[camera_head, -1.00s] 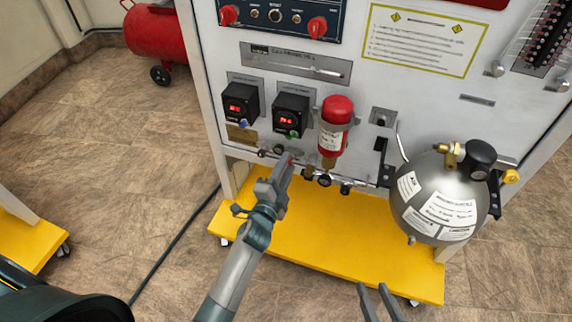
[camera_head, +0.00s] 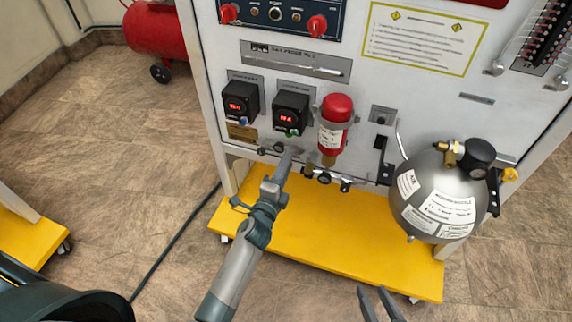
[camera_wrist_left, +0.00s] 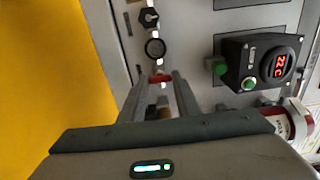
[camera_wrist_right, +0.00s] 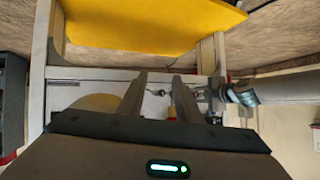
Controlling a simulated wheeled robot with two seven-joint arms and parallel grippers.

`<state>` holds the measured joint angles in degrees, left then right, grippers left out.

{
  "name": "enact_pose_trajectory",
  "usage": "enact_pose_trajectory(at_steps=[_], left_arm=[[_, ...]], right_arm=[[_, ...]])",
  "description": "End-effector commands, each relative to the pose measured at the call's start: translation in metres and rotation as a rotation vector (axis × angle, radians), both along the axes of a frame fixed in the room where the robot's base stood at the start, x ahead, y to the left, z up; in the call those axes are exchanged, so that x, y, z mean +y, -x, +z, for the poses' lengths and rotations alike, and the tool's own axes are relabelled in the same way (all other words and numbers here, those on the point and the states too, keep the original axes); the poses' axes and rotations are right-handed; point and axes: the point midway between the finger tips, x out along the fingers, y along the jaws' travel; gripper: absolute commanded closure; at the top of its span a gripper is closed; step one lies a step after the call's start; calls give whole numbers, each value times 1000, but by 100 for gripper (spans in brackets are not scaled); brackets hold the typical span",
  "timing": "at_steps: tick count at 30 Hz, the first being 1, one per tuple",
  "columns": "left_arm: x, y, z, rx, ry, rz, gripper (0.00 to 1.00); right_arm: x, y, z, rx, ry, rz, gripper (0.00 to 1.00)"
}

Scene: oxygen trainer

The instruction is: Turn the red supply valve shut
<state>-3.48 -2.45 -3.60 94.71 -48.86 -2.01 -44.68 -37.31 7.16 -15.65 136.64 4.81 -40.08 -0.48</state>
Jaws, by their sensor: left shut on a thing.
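The red supply valve (camera_wrist_left: 160,79) shows in the left wrist view as a small red handle on the pipe row low on the panel. My left gripper (camera_wrist_left: 166,84) is shut on it, one finger on each side. In the head view my left gripper (camera_head: 286,157) reaches the pipe row and hides the valve. How far the valve is turned cannot be told. My right gripper (camera_head: 378,297) is low in the head view, its two fingers apart and empty, away from the panel. It also shows open in the right wrist view (camera_wrist_right: 159,82).
A red and white cylinder (camera_head: 334,125) is just right of my left gripper. Two black display boxes (camera_head: 240,102) sit above it. A silver tank (camera_head: 437,200) stands out at the right. The yellow base shelf (camera_head: 330,240) lies below.

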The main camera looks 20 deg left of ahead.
Motion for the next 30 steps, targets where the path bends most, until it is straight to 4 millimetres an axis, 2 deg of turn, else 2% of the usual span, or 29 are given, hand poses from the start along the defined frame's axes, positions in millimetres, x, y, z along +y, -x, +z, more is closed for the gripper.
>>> enact_pose_trajectory(at_steps=[1,3,17,23,30], left_arm=[[-1,0,0,-1,-2,-1,63],[-1,0,0,-1,-1,-1,52],[0,6,-1,1,0,0,52],[1,26,0,1,0,-1,52],[2,69,-1,3,0,0,52]], right_arm=[[0,0,0,0,0,0,69],[0,0,0,-1,0,0,69],[0,0,0,2,1,-1,69],[-2,3,-3,25,7,0,69],[-8,7,-10,70,22,-3,69]])
